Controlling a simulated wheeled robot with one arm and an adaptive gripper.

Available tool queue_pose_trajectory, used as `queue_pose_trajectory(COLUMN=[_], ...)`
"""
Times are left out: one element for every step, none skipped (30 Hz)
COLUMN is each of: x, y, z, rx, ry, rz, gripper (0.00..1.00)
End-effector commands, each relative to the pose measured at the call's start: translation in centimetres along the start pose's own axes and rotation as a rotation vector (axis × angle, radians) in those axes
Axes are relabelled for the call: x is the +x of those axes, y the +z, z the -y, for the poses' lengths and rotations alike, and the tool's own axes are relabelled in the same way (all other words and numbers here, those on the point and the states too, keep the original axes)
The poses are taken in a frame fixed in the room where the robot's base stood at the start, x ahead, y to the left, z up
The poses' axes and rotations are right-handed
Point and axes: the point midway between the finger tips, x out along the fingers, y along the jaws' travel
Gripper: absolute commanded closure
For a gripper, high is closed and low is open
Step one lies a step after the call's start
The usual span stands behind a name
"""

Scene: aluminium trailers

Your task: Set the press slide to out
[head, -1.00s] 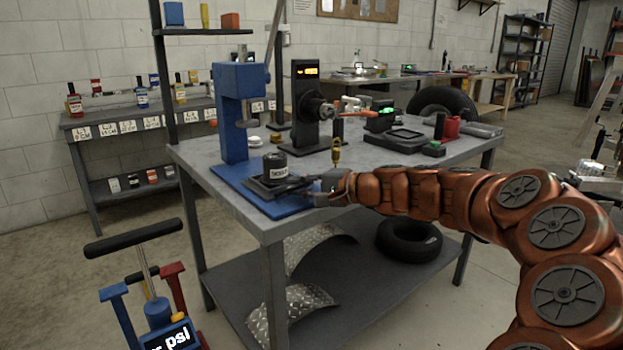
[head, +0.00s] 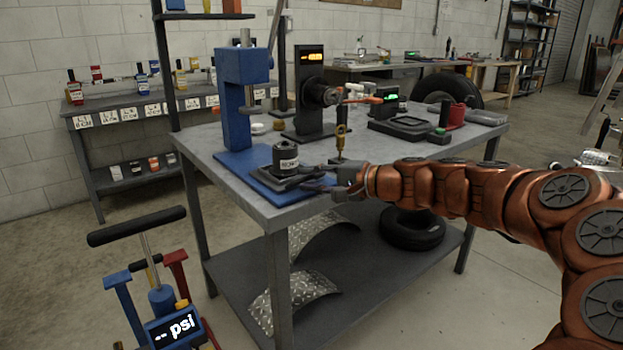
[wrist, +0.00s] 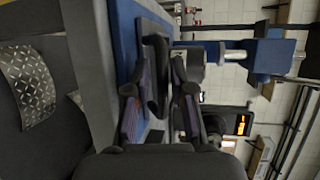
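The blue arbor press (head: 238,95) stands on the near left corner of the grey workbench. Its dark slide plate (head: 262,181) lies on the blue base, with a dark labelled cylinder (head: 286,158) upright on it. My gripper (head: 306,179) is at the slide's front right edge, low over the base. In the wrist view my gripper (wrist: 158,92) has its fingers apart, on either side of a dark part of the slide (wrist: 156,62). I cannot tell whether either finger touches it. The fingers partly hide the slide's near end.
A black machine (head: 309,95) with an orange display stands behind, and a brass fitting (head: 340,137) close behind my gripper. A red can (head: 459,116) is at the bench's far right. A pump with a psi display (head: 172,330) stands at the front left.

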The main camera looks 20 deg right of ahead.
Motion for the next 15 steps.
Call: queue_pose_trajectory(x=[0.0, 0.0, 0.0, 0.0, -0.1, -0.3, -0.5, -0.7, -1.1, -1.4, -1.8, -2.4, -2.8, -3.3, -4.0], y=[0.0, 0.0, 0.0, 0.0, 0.0, 0.0, 0.0, 0.0, -0.1, -0.1, -0.1, 0.0, 0.0, -0.1, -0.1], z=[0.0, 0.0, 0.1, 0.1, 0.1, 0.1, 0.1, 0.1, 0.1, 0.1, 0.1, 0.1, 0.1, 0.1, 0.1], rx=[0.0, 0.0, 0.0, 0.0, 0.0, 0.0, 0.0, 0.0, 0.0, 0.0, 0.0, 0.0, -0.001, -0.001, -0.001], ry=[0.0, 0.0, -0.001, -0.001, -0.001, -0.001, -0.001, -0.001, -0.002, -0.002, -0.002, -0.003, -0.002, -0.002, -0.003], rz=[0.001, 0.001, 0.001, 0.001, 0.0, 0.0, -0.001, -0.002, -0.002, -0.002, -0.002, -0.002, -0.002, -0.003, -0.004], gripper=[0.77, 0.77, 0.77, 0.77, 0.77, 0.77, 0.77, 0.77, 0.77, 0.77, 0.77, 0.77, 0.77, 0.77, 0.77])
